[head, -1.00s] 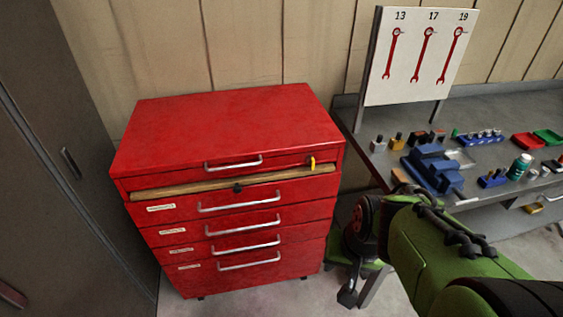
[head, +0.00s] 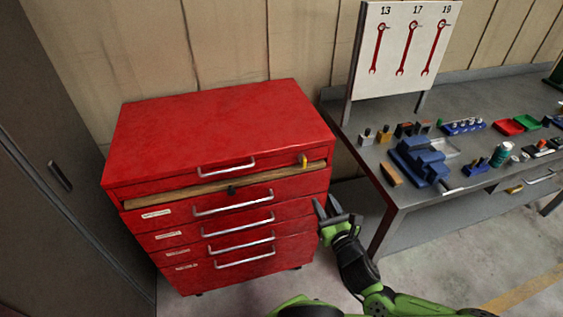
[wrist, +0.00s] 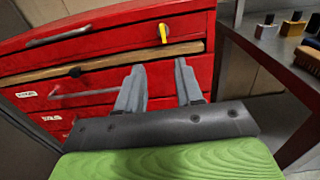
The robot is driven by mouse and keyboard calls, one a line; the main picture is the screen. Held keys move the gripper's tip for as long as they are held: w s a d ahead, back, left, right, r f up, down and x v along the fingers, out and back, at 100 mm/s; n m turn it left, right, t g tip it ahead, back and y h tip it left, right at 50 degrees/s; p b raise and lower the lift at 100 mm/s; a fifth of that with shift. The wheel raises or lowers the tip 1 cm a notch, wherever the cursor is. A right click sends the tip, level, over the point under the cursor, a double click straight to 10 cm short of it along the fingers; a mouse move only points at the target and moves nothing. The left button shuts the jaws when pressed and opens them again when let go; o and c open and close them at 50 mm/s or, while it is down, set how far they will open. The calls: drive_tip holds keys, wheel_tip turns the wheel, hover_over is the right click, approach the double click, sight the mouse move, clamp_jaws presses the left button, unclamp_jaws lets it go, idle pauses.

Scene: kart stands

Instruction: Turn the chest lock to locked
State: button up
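The red tool chest (head: 215,130) stands against the wall in the head view. Its lock is a small yellow key or knob (head: 304,160) at the right end of the top drawer front, just above a wooden strip. In the wrist view the yellow lock (wrist: 163,33) stands roughly upright, slightly tilted. My gripper (head: 326,207) is at the chest's right front edge, below and to the right of the lock, not touching it. In the wrist view my gripper (wrist: 158,80) shows two grey fingers apart with nothing between them, pointing toward the chest front.
A grey workbench (head: 385,215) stands right of the chest, holding a blue vise (head: 420,160), a brush (head: 391,175) and small parts. A wrench board (head: 405,50) rises behind. A dark cabinet (head: 50,130) is at left. Floor is clear in front of the bench.

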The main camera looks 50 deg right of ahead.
sight(305, 163)
drive_tip(key=b+x, duration=0.1)
drive_tip(key=x, duration=0.4)
drive_tip(key=b+x, duration=0.1)
drive_tip(key=x, duration=0.4)
drive_tip(key=b+x, duration=0.1)
drive_tip(key=x, duration=0.4)
drive_tip(key=shift+w+d, duration=0.1)
drive_tip(key=shift+d, duration=0.35)
clamp_jaws()
